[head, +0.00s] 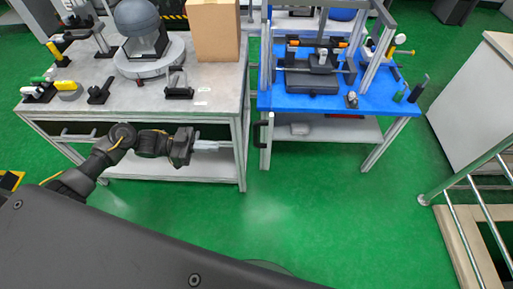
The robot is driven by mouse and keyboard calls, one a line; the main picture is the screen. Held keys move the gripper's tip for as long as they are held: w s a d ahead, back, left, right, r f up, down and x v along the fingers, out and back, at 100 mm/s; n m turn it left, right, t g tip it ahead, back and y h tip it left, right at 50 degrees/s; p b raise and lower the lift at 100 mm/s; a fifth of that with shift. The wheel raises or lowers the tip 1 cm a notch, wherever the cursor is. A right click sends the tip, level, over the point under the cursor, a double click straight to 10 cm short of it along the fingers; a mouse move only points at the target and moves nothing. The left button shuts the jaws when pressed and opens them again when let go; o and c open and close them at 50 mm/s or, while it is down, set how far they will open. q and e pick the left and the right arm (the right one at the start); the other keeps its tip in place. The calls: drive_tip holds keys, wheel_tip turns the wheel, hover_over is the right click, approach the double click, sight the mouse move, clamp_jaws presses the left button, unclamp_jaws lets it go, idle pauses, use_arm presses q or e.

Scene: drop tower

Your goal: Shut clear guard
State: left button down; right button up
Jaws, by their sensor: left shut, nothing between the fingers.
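The drop tower stands on the blue-topped table (390,98), with grey uprights (375,50) and a dark base (312,82). A dark handle (257,133) shows at the table's front left corner, beside a thin upright edge. This may be the clear guard seen nearly edge-on; its panel is hard to make out and I cannot tell how far it stands open. My left gripper (212,147) is shut and empty, in front of the grey workbench and below its top, its fingers pointing right. It is left of the handle and apart from it. My right gripper is not in view.
The grey workbench (125,98) at left holds a cardboard box (214,30), a dark dome on a round base (138,18) and several small tools. A narrow gap separates the two tables. A railing (470,175) stands at right. The green floor (330,205) in front is clear.

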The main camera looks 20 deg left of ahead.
use_arm(q)
drive_tip(key=p+x, duration=0.4)
drive_tip(key=x, duration=1)
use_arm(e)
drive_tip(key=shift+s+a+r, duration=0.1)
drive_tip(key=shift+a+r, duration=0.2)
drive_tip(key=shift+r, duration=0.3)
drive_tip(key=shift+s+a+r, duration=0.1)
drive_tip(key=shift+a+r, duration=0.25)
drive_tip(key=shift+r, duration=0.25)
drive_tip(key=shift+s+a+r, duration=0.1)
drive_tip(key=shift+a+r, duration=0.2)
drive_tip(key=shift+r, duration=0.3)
use_arm(q)
drive_tip(key=shift+s+r, duration=0.1)
drive_tip(key=shift+r, duration=0.05)
